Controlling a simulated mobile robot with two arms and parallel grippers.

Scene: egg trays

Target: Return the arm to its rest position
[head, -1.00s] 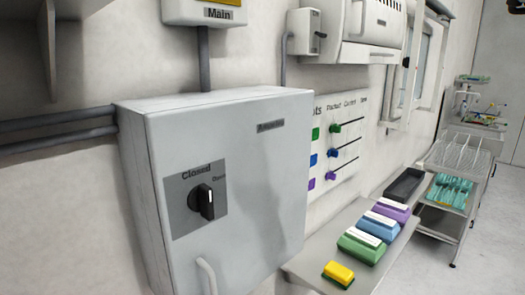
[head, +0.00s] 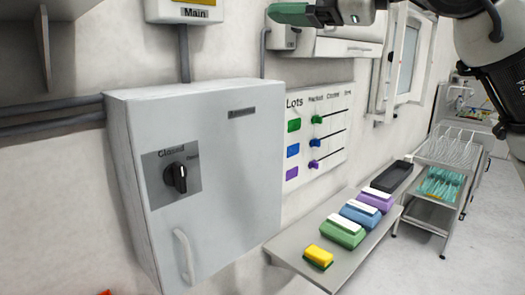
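My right arm (head: 485,50) comes in from the upper right and reaches left across the top of the head view. Its gripper (head: 290,14) is at the top edge, in front of the wall box there, with a green part at its tip. The top edge crops it, so I cannot tell whether it is open or shut, or whether the green part is a finger or something held. My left gripper is not in view. A small orange-red bit shows at the bottom left edge, too little to identify.
A grey cabinet (head: 215,180) with a black knob (head: 176,178) and white handle stands left. A shelf (head: 285,252) holds a yellow sponge (head: 318,257), green (head: 343,232), blue (head: 360,214) and purple (head: 375,200) boxes and a black tray (head: 397,178). A wire-rack cart (head: 432,209) stands right; floor beyond is clear.

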